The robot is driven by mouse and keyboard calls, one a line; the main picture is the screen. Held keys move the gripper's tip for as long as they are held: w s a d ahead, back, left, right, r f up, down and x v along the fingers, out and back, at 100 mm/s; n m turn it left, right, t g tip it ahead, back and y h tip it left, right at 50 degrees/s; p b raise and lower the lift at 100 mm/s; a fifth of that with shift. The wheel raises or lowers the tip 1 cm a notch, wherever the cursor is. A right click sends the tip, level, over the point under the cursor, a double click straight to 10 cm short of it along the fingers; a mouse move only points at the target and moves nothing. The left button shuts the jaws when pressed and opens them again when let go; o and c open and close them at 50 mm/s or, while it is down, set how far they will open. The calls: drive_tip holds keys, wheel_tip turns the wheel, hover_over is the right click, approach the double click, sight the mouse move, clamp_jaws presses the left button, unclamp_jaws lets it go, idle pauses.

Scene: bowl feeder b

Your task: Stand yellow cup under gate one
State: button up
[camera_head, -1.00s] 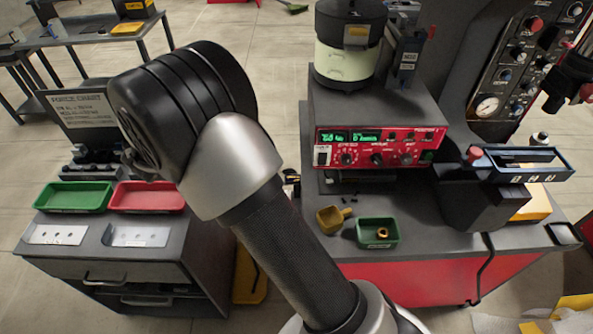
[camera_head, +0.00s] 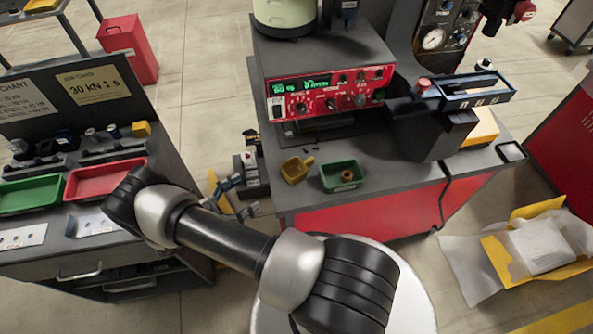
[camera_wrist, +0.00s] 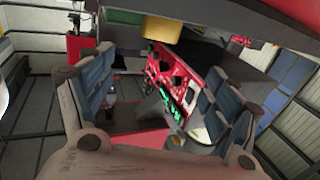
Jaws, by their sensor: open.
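A yellow shape (camera_wrist: 162,29) near the top of the wrist view may be the same cup. A blue-edged frame with small marks (camera_head: 478,92) juts out at the bench's right; I cannot tell which part is gate one.
A green bin (camera_head: 343,178) holding a brass-coloured ring stands right of the cup. A side cabinet at left carries a green tray (camera_head: 30,196) and a red tray (camera_head: 104,180). An opened yellow box (camera_head: 535,245) lies on the floor at right.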

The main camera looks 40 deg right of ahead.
approach(285, 173)
drive_tip(key=d, duration=0.3)
drive_tip(key=shift+s+d+b, duration=0.15)
drive_tip(key=shift+s+d, duration=0.05)
drive_tip(key=shift+d, duration=0.7)
drive_tip(key=shift+s+d+b, duration=0.2)
drive_tip(key=shift+d, duration=0.7)
drive_tip(key=shift+s+d+b, duration=0.15)
drive_tip(key=shift+s+d, duration=0.1)
drive_tip(key=shift+d, duration=0.65)
drive_tip(key=c, duration=1.4)
